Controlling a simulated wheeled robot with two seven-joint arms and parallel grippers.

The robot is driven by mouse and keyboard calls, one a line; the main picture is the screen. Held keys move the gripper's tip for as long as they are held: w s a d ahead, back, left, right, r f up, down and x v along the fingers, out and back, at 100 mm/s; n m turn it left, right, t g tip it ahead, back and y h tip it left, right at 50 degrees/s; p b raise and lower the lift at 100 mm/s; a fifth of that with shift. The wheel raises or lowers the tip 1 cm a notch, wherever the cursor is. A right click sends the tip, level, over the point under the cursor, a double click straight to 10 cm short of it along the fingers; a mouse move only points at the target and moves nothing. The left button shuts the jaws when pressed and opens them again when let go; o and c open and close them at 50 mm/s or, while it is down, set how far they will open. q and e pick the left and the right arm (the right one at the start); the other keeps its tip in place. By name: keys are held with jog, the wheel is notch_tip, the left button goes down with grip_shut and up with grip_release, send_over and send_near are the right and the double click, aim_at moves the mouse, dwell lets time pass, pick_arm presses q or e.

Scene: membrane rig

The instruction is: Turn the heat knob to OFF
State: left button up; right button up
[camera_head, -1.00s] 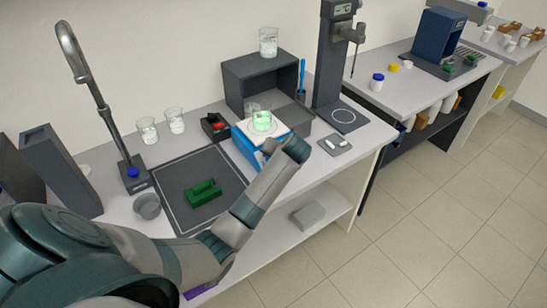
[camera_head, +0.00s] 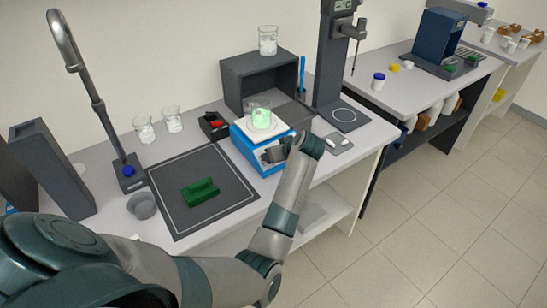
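The blue hotplate (camera_head: 245,149) with a white top stands near the front edge of the bench. A glass beaker with green liquid (camera_head: 261,118) sits on its top. My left arm comes in from the lower left and bends round in front of the hotplate. My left gripper (camera_head: 269,155) points left, close to the hotplate's front face. Its fingers are small and dark here, so I cannot tell whether they are open, shut or touching the knob. The heat knob itself is hidden or too small to make out. My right gripper is out of view.
A dark mat with a green block (camera_head: 200,191) lies left of the hotplate. Behind it are a small black box with a red part (camera_head: 214,125) and a grey open-fronted box (camera_head: 238,83). A dark stand (camera_head: 330,75) and a small grey tray (camera_head: 338,142) are to the right.

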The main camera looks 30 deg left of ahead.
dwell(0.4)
pick_arm(q)
jog(key=o, duration=1)
jog(key=shift+o, duration=0.2)
